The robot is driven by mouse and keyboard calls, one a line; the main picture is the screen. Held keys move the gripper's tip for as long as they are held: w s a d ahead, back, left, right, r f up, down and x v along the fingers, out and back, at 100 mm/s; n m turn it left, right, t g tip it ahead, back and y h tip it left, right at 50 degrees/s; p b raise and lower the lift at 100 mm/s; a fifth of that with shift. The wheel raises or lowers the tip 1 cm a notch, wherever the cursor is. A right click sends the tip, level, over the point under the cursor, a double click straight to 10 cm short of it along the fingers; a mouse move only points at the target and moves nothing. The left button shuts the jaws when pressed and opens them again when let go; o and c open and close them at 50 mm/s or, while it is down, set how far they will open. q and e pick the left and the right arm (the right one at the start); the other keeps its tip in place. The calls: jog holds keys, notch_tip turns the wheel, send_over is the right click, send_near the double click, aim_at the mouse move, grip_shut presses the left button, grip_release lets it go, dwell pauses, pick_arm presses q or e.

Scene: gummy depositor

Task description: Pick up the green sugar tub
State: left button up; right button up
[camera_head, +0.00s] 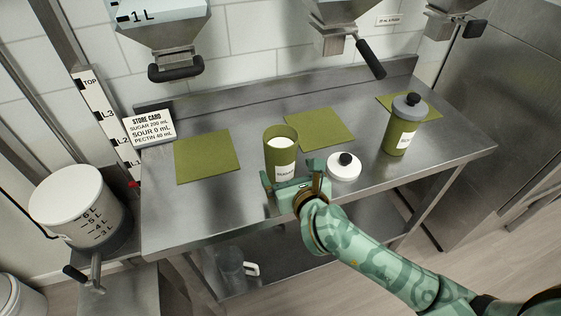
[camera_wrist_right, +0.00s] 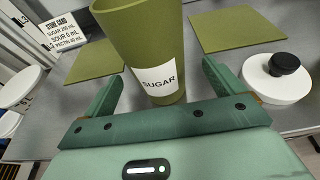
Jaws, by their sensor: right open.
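The green sugar tub (camera_head: 281,158) stands upright and open-topped on the steel table, with white contents inside. Its white label reads SUGAR in the right wrist view (camera_wrist_right: 156,78). My right gripper (camera_head: 291,181) is at the tub's near side. In the right wrist view my right gripper (camera_wrist_right: 160,92) is open, with one finger to each side of the tub's lower part and a gap showing on both sides. A white lid (camera_head: 343,167) with a black knob lies on the table just right of the tub. My left gripper is not in view.
A second green tub (camera_head: 404,125) with a grey lid stands at the right. Green mats (camera_head: 207,156) lie on the steel table (camera_head: 250,107). A store card (camera_head: 149,126) stands at the back left. A white bucket (camera_head: 77,205) is at far left. Hoppers (camera_head: 165,40) hang above.

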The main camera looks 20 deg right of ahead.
jog(key=b+x, duration=0.1)
jog(key=x, duration=0.4)
jog(key=shift+w+a+f, duration=0.1)
jog(key=shift+a+f, duration=0.05)
jog(key=c, duration=1.4)
